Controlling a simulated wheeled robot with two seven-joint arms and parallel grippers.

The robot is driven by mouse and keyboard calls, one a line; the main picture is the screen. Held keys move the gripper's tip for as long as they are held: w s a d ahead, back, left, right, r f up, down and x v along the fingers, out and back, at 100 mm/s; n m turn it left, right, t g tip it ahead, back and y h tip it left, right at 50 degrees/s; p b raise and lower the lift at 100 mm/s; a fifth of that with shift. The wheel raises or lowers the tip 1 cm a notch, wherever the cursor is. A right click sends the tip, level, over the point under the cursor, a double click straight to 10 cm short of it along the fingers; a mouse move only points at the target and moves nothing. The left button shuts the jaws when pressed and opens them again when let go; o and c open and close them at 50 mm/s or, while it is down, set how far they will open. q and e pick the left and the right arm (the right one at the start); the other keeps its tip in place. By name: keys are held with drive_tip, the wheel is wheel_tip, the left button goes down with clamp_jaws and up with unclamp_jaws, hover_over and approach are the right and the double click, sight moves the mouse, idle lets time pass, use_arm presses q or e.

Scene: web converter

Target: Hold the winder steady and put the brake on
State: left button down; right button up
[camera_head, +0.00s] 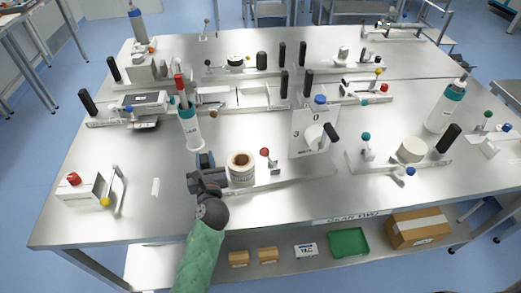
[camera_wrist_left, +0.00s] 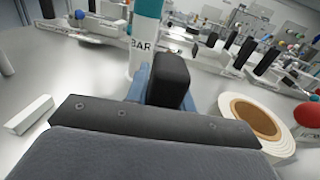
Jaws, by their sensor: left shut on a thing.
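The winder has a white roll with a brown core (camera_head: 241,168), standing on a low metal base. The roll also shows at the right of the wrist view (camera_wrist_left: 258,116). Just right of it is a short lever with a red ball knob (camera_head: 265,152), seen as a red ball at the wrist view's right edge (camera_wrist_left: 308,113). My left gripper (camera_head: 205,163) is left of the roll, shut on an upright black handle (camera_wrist_left: 170,78), with blue fingers on both sides. The handle is mostly hidden in the head view. My right gripper is not in view.
A white panel with digits (camera_head: 302,138) and a black-gripped lever (camera_head: 330,132) stand to the right of the roll. A teal-capped bottle (camera_head: 190,126) stands close behind my left gripper. A red-knobbed white box (camera_head: 78,186) sits front left.

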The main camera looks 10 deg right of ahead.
use_arm(q)
drive_tip(key=shift+s+f, duration=0.1)
drive_tip(key=shift+f, duration=0.15)
idle(0.3)
